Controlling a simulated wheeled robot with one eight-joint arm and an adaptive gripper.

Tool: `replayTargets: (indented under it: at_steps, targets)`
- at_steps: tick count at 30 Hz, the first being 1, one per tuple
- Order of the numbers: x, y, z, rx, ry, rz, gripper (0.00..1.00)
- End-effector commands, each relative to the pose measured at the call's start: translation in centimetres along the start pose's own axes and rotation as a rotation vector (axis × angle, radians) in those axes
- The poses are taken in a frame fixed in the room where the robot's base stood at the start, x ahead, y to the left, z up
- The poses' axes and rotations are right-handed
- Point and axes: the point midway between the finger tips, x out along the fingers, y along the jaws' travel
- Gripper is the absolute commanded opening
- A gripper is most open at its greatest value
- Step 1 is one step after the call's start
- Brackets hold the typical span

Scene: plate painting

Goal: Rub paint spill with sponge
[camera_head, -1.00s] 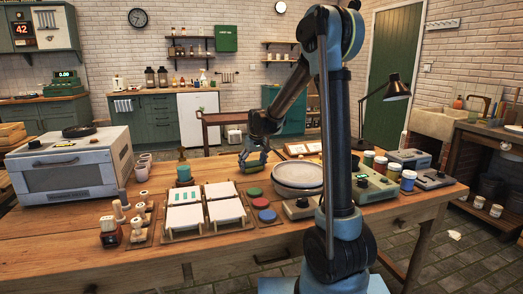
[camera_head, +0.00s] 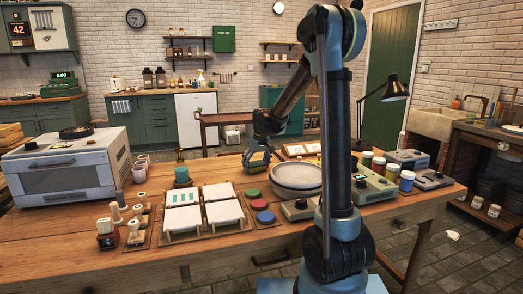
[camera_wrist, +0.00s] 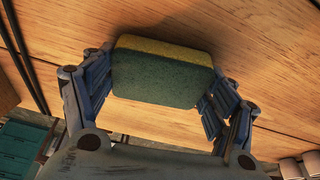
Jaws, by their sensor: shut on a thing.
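In the head view the sponge is small and mostly covered by the fingers. I cannot make out a paint spill in either view.
The pale plate (camera_head: 296,176) stands right of my gripper. White tiles (camera_head: 183,218), red, green and blue discs (camera_head: 262,204) and stamps (camera_head: 137,232) lie nearer the front. A kiln-like oven (camera_head: 68,168) stands at the left. Paint jars (camera_head: 378,168) stand at the right.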

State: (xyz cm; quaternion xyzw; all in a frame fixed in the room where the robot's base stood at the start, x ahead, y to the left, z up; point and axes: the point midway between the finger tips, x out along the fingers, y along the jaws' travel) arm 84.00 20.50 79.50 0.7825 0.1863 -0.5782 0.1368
Motion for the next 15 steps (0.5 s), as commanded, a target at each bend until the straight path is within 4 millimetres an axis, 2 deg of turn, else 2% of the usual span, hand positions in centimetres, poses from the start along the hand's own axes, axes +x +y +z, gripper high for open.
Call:
replayTargets:
  at_steps: [8, 11, 15]
  targets:
    - [0.0, 1.1, 0.7, -0.013, 0.0, -0.004, 0.52]
    - [-1.6, 1.0, 0.2, -0.015, 0.0, -0.004, 0.52]
    - [-2.7, 0.8, -0.2, -0.017, 0.0, -0.005, 0.52]
